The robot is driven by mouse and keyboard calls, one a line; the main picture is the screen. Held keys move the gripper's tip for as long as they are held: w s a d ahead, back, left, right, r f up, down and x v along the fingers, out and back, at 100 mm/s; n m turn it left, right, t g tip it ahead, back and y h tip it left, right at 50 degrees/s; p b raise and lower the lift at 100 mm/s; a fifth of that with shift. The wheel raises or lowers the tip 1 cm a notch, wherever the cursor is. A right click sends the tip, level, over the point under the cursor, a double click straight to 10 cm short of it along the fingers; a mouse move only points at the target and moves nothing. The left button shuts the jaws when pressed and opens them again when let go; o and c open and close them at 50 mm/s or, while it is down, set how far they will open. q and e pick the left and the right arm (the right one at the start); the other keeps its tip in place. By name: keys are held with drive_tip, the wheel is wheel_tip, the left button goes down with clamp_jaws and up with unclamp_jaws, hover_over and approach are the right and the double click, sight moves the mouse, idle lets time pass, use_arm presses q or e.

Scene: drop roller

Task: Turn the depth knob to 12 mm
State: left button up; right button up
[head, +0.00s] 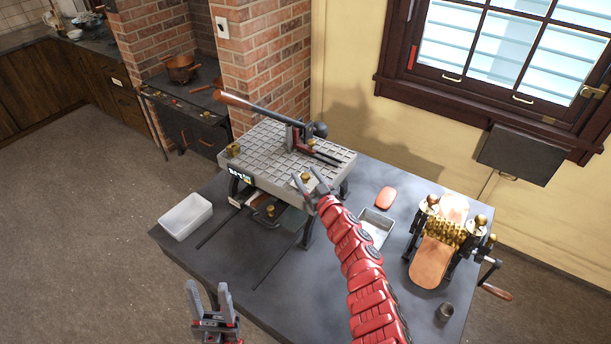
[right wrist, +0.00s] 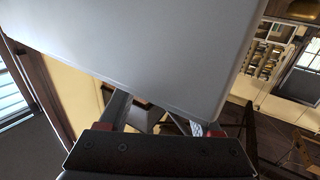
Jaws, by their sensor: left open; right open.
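A grey machine with a gridded top plate (head: 270,145) stands on the dark table. A small lit readout (head: 241,175) is on its front left corner; I cannot read its digits surely. Brass knobs show at the plate's left corner (head: 233,150), near its front right edge (head: 305,177) and below the plate (head: 269,210); none has a label that I can read. My right gripper (head: 310,180) is open at the front right edge, close to the knob there; contact cannot be told. In the right wrist view a grey surface (right wrist: 150,45) hides much beyond the fingers. My left gripper (head: 207,289) is open and empty, before the table's front edge.
A lever with a wooden handle (head: 237,101) rises over the plate. A white bin (head: 186,216) is at the left, and a metal tray (head: 377,226), an orange block (head: 386,198) and a cranked roller machine (head: 436,250) are at the right.

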drive_tip(key=shift+w+a, duration=0.1)
drive_tip(key=shift+a, duration=0.05)
clamp_jaws()
idle(0.4)
drive_tip(key=shift+f+m+b, duration=0.2)
drive_tip(key=shift+m+b, duration=0.1)
drive_tip(key=shift+b, duration=0.6)
drive_tip(key=m+h+b, duration=0.2)
drive_tip(key=h+b, duration=0.1)
drive_tip(key=b, duration=0.7)
drive_tip(key=m+t+h+b, duration=0.1)
drive_tip(key=h+b, duration=0.3)
drive_tip(key=b, duration=0.7)
drive_tip(key=m+h+b, duration=0.3)
drive_tip(key=b, duration=0.7)
drive_tip(key=shift+f+m+t+h, duration=0.15)
drive_tip(key=shift+m+t+h, duration=0.15)
drive_tip(key=shift+r+m+h+b, duration=0.3)
drive_tip(key=shift+h+b, duration=0.2)
drive_tip(key=shift+b, duration=0.6)
